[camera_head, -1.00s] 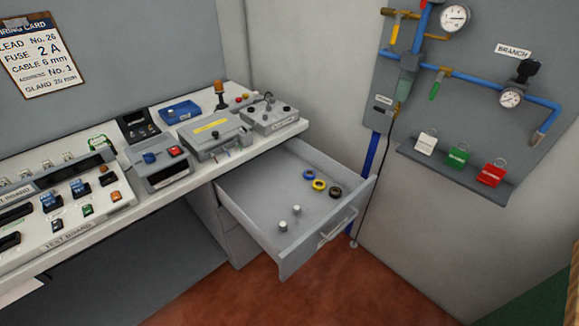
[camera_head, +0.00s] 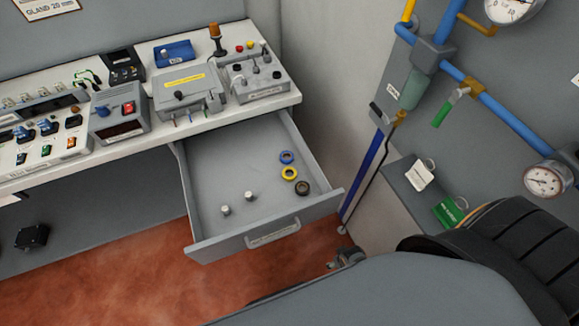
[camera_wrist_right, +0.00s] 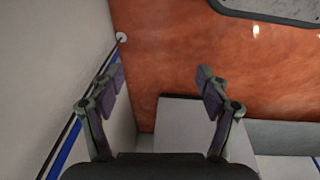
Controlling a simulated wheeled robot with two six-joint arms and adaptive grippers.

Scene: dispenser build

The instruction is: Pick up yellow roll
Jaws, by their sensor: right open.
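The yellow roll (camera_head: 289,173) lies flat as a small ring in the open grey drawer (camera_head: 215,200). It sits between a blue roll (camera_head: 287,157) and a dark roll (camera_head: 302,188), near the drawer's right side. My right arm comes in from the lower right of the head view, and its gripper (camera_head: 347,258) shows small and partly hidden below the drawer's front right corner, apart from the rolls. In the right wrist view my right gripper (camera_wrist_right: 160,76) is open with nothing between its fingers. No roll shows in that view. I do not make out my left gripper.
Two small pale cylinders (camera_head: 237,203) stand in the drawer's front left. The bench (camera_head: 160,133) with several devices is above it. A wall panel with blue pipes (camera_head: 500,117), gauges and tags is at the right. A dark object (camera_head: 32,237) shows below the bench.

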